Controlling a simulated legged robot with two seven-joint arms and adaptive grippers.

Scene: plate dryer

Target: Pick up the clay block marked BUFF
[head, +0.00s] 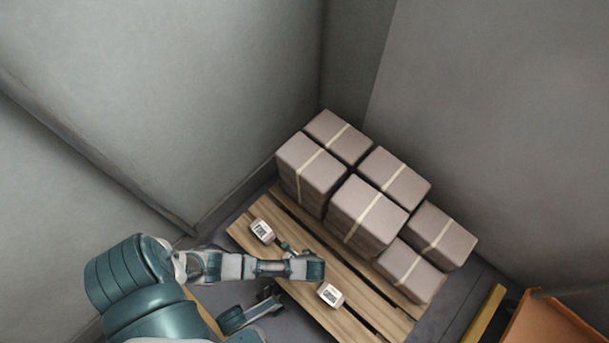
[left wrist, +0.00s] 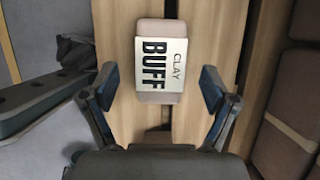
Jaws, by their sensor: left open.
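The clay block marked BUFF (left wrist: 162,60) lies on the pallet planks in the left wrist view, its label up and readable. It is ahead of my left gripper (left wrist: 158,88), between the lines of its two spread fingers, and nothing is gripped. In the head view the left gripper (head: 287,247) is just to the lower right of a small labelled block (head: 262,230), which appears to be this BUFF block; its lettering is too small to read there. A second small labelled block (head: 331,294) lies below the left wrist, also unreadable.
The wooden pallet (head: 371,318) has bare planks around the small blocks. Strapped stacks of large blocks (head: 368,212) fill its far right side, near the walls. An orange object (head: 548,322) and a yellow bar (head: 485,314) stand at the lower right.

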